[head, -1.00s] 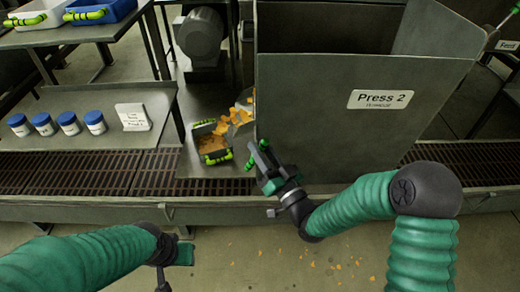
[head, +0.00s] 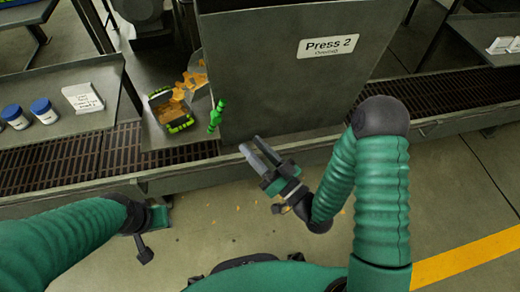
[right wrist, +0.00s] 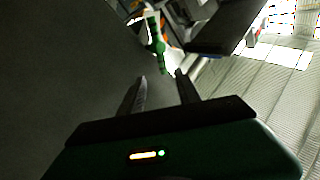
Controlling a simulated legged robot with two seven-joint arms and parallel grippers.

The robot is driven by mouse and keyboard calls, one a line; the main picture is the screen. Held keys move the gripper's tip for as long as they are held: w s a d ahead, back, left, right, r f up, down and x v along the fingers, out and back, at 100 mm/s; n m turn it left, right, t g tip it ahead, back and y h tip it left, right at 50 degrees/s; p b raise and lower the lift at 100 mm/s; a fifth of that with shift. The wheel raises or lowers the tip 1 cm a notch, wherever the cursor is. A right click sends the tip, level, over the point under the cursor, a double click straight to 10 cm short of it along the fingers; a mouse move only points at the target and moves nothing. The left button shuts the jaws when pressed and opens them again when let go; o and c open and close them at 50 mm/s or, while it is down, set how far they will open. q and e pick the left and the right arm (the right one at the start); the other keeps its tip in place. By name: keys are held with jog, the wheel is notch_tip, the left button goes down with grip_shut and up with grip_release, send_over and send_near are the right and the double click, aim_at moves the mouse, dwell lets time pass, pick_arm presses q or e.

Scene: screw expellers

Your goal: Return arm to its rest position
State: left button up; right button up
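My right gripper (head: 255,150) is in front of the lower part of the Press 2 housing, above the floor. Its two fingers (right wrist: 160,92) stand apart with nothing between them in the right wrist view. A green handle (head: 216,116) at the press's left edge is apart from the fingers; it also shows beyond them in the right wrist view (right wrist: 156,35). My left gripper (head: 148,232) is low at the left, seen from above, and its fingers cannot be made out clearly.
The Press 2 housing (head: 280,90) stands behind my right gripper. A tray with green handles (head: 172,112) holds orange pieces beside it. Blue-lidded jars (head: 44,110) and a white sign (head: 82,97) sit on the left table. The floor at right is clear.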

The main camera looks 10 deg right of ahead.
jog(key=shift+v, duration=1.2)
jog(key=shift+w+a+f, duration=0.1)
jog(key=w+d+f+n+g+h, duration=0.3)
jog(key=d+f+g+h, duration=0.35)
jog(key=f+g, duration=0.2)
jog(key=s+d+r+m+g+h+p, duration=0.15)
jog(key=s+d+m+g+h, duration=0.25)
jog(key=s+g, duration=0.55)
jog(key=s+r+t+p, duration=0.1)
jog(key=s+r+p, duration=0.1)
jog(key=r+p, duration=1.6)
jog(key=s+r+t+p, duration=0.1)
jog(key=s+r+p, duration=0.1)
jog(key=r+p, duration=1.7)
jog(key=shift+a+r+m, duration=0.3)
jog(key=shift+r, duration=0.65)
